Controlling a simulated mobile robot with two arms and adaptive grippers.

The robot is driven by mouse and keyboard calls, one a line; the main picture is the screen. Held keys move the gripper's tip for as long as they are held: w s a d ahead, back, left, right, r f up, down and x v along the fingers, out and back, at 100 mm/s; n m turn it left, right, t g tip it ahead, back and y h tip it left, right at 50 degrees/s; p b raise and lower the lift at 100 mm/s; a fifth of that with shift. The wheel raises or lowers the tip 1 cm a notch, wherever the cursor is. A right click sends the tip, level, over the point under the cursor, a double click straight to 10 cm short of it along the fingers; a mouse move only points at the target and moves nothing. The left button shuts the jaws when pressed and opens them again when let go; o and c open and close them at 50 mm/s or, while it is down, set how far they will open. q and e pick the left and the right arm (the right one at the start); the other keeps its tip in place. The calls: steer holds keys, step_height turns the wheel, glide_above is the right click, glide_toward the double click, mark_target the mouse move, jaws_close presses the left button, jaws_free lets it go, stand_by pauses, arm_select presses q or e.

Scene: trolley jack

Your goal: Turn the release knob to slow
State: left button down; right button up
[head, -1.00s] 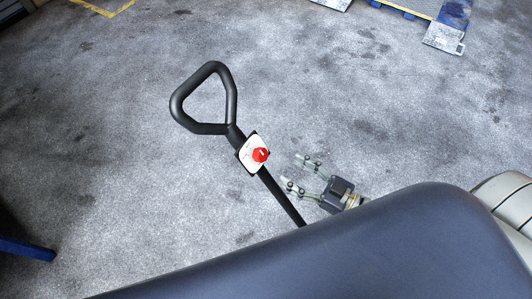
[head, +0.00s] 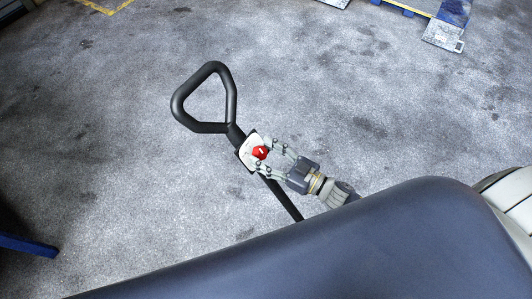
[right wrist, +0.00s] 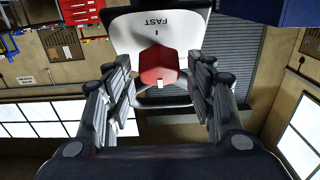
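The red release knob (head: 261,152) sits on a white plate (head: 246,157) fixed to the black jack handle (head: 175,105). In the right wrist view the knob (right wrist: 159,66) lies between and beyond the fingers, with a small white mark at its lower edge. The word FAST shows upside down on the plate (right wrist: 130,30) above the knob; no other word is readable. My right gripper (head: 266,158) is open, its fingertips at either side of the knob. In the wrist view gaps show between the fingers (right wrist: 163,84) and the knob. My left gripper is not in view.
My own dark body fills the bottom of the head view. A blue metal piece (head: 28,246) stands at the far left, and blue items (head: 448,25) are at the top right. The grey floor (head: 400,130) around the handle is clear.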

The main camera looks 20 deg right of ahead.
steer(key=c, duration=0.7)
steer(key=shift+n+y, duration=0.3)
steer(key=shift+n, duration=0.2)
steer(key=n+g+y, duration=0.1)
steer(key=n, duration=0.1)
steer(key=n+g+b, duration=0.1)
steer(key=n, duration=0.2)
steer(key=shift+d+g+y, duration=0.15)
steer(key=shift+g+y, duration=0.25)
steer(key=n+g, duration=0.2)
steer(key=n, duration=0.1)
steer(key=n+g+y, duration=0.1)
steer(key=n+g, duration=0.1)
steer(key=n, duration=0.2)
steer(key=shift+w+n, duration=0.1)
steer(key=shift+n, duration=0.2)
steer(key=shift+n+g, duration=0.3)
steer(key=shift+g, duration=0.1)
steer(key=o, duration=1.1)
steer(key=shift+d, duration=0.1)
